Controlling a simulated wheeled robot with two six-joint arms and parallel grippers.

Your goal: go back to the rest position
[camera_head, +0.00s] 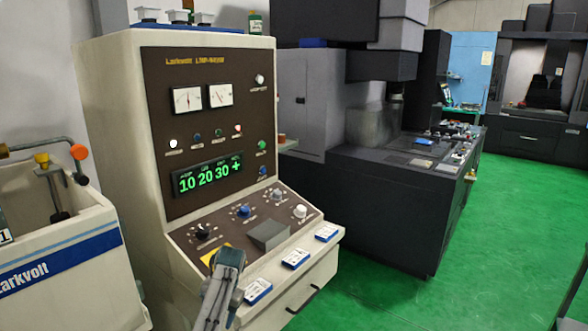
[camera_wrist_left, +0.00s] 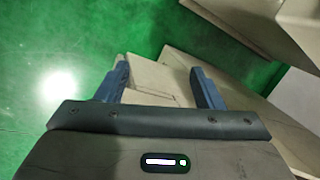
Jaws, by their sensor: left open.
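My left arm comes up from the bottom of the head view, and its grey end (camera_head: 228,262) is in front of the sloped desk of the beige control cabinet (camera_head: 110,110). The fingers are hard to make out there. In the left wrist view my left gripper (camera_wrist_left: 159,80) is open, its two blue fingers wide apart with nothing held between them. Beige cabinet surfaces and green floor lie beyond the fingers. My right gripper is not in view.
The cabinet's desk carries knobs (camera_head: 244,210), a grey block (camera_head: 269,235) and blue-white labelled pieces (camera_head: 295,259). A beige tank (camera_head: 70,255) stands at left. A dark machine (camera_head: 370,200) stands behind. Green floor (camera_head: 480,260) is open at right.

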